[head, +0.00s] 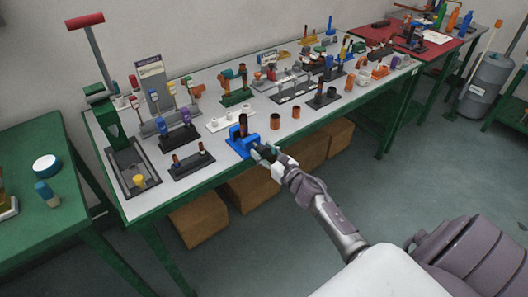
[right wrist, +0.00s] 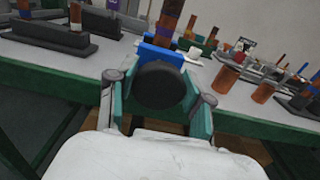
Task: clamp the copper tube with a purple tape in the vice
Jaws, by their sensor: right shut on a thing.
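The blue vice (head: 240,147) stands at the front edge of the long table. A dark copper tube (head: 243,124) stands upright at its jaws; in the right wrist view the tube (right wrist: 169,19) rises behind the blue vice (right wrist: 163,53). My right gripper (head: 261,152) is at the vice's front. Its fingers are shut on a round black knob (right wrist: 160,86) in front of the vice. My left gripper is not in view.
Two short copper tubes (head: 275,122) stand right of the vice. A dark rack (head: 192,163) with tubes is to its left and a white holder (head: 230,119) behind it. Cardboard boxes (head: 200,216) sit under the table. A green table (head: 45,222) is at the left.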

